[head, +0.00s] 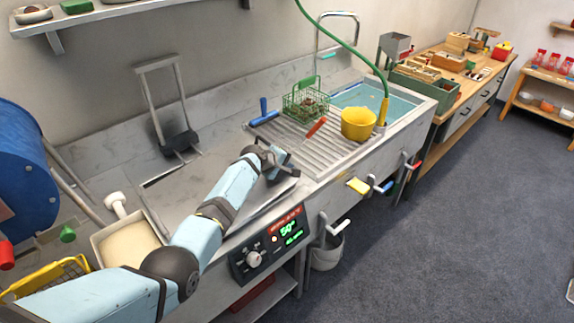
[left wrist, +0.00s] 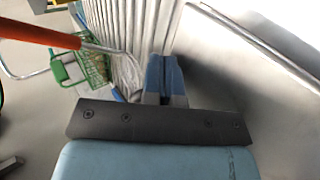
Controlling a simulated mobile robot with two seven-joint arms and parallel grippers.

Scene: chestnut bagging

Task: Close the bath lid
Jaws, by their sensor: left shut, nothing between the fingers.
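The bath lid (head: 205,182) is a flat grey metal sheet over the bath, left of the ribbed drainboard. A dark gap shows at its back left corner; I cannot tell whether it lies fully flat. In the left wrist view a smooth metal panel, likely the lid (left wrist: 225,75), fills the right side with a raised edge. My left gripper (head: 279,163) is shut and empty, above or beside the lid's right end near the drainboard. Its blue-grey fingers (left wrist: 165,78) show together in the left wrist view. Contact with the lid cannot be made out. My right gripper is not in view.
A control panel (head: 270,243) is on the front. A tray of pale material (head: 128,243) stands left.

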